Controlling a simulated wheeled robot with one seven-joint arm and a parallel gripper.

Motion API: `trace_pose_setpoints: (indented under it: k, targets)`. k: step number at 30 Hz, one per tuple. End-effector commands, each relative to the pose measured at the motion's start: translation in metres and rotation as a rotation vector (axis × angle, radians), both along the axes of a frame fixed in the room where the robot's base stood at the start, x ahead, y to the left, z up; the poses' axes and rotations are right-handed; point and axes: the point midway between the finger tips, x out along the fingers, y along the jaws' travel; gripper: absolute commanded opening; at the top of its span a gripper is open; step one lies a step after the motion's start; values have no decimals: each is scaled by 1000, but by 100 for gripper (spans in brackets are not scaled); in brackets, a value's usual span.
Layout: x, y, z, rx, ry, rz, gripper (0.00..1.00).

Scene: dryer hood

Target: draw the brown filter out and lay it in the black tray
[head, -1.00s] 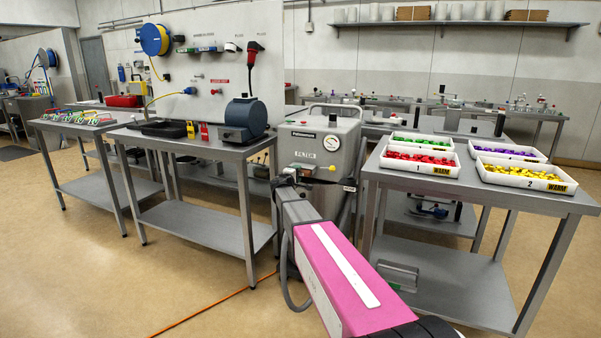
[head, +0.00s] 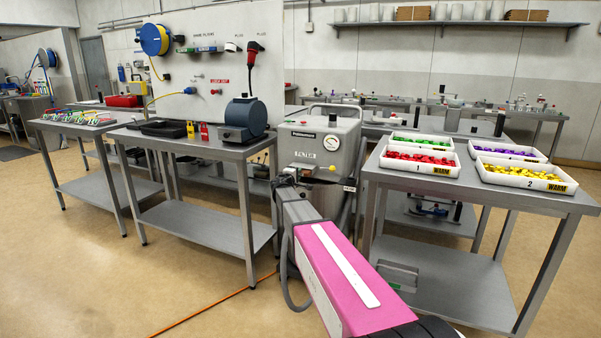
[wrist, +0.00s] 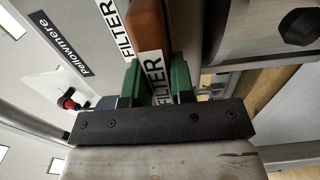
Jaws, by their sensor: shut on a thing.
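The brown filter (wrist: 149,25) shows in the wrist view as a brown block with a white FILTER label. My gripper (wrist: 156,78) is shut on it, with one green finger on each side of the labelled end. The filter runs up out of the frame beside the grey housing, so I cannot tell how far out it is. In the head view the grey dryer housing (head: 337,125) stands beyond my arm; I cannot make out the filter or fingertips there. The black tray (head: 165,129) lies on the middle bench at left.
The middle bench (head: 205,147) also holds small red and yellow items and a blue round device (head: 245,118) near its right end. A right bench carries white trays of coloured pieces (head: 422,160). An orange cable (head: 205,309) lies on the floor.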

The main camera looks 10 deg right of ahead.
Motion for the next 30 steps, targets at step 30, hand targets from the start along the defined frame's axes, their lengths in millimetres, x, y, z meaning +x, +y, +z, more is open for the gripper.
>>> trace_pose_setpoints:
  k: [30]
  targets:
    - [-22, 16, 0, 0, 0, 0, 0]
